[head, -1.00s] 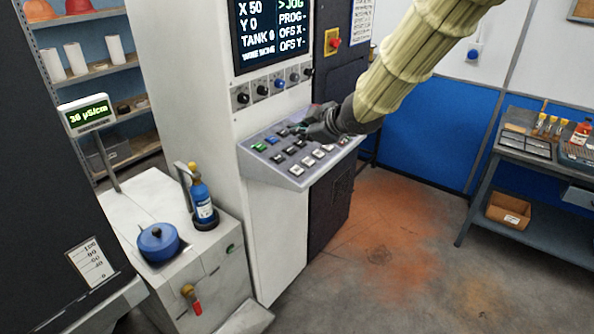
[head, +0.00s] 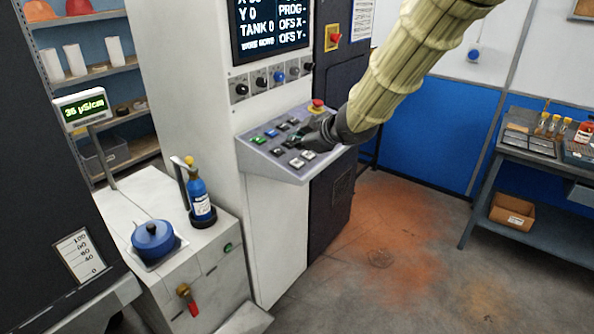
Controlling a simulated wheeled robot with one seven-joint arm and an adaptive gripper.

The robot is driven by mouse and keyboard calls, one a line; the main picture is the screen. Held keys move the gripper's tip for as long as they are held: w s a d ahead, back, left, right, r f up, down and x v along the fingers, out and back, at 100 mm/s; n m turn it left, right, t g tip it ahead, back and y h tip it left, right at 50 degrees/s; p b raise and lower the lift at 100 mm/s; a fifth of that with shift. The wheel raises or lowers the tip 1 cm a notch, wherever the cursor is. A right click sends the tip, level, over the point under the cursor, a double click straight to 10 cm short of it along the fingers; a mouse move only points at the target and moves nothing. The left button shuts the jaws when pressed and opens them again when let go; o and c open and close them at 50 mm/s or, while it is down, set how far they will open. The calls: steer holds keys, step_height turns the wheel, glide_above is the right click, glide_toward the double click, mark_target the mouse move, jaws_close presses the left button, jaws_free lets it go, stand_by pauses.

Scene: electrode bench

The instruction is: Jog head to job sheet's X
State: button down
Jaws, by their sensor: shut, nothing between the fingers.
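The control panel (head: 263,158) slopes out from the white cabinet, with several white, black, green and blue buttons and a red emergency stop knob (head: 317,105) at its far right corner. The screen (head: 270,30) above it shows Y 0, TANK 0 and PROG, OFS X, OFS Y lines; its top line is cut off by the frame edge. My gripper (head: 303,142) is shut and empty, low over the right part of the button field. It hides some buttons, and I cannot tell whether it touches one. The job sheet cannot be made out for certain.
A row of knobs (head: 262,82) sits below the screen. A white unit with a blue pot (head: 154,241), a blue bottle (head: 200,196) and a conductivity display (head: 84,108) stands left. A workbench (head: 540,155) stands right. The floor between is clear.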

mark_target(296, 165)
steer(key=shift+w+a+f+b, duration=0.15)
steer(key=shift+f+b, duration=0.2)
steer(key=shift+f, duration=0.4)
steer(key=shift+w+a+f+b, duration=0.15)
steer(key=shift+f+b, duration=0.15)
steer(key=shift+f, duration=0.4)
steer(key=shift+s+f, duration=0.1)
steer(key=shift+f, duration=0.1)
steer(key=shift+f, duration=0.2)
stand_by(0.3)
steer(key=shift+a+f+b, duration=0.15)
steer(key=shift+f+b, duration=0.15)
steer(key=shift+f, duration=0.1)
stand_by(0.8)
stand_by(0.3)
steer(key=shift+r+p, duration=0.8)
steer(key=shift+r, duration=0.05)
steer(key=r+p, duration=0.3)
steer(key=d+r+p, duration=0.1)
steer(key=shift+s+d+r, duration=0.1)
steer(key=shift+s+r, duration=0.25)
steer(key=shift+r, duration=0.05)
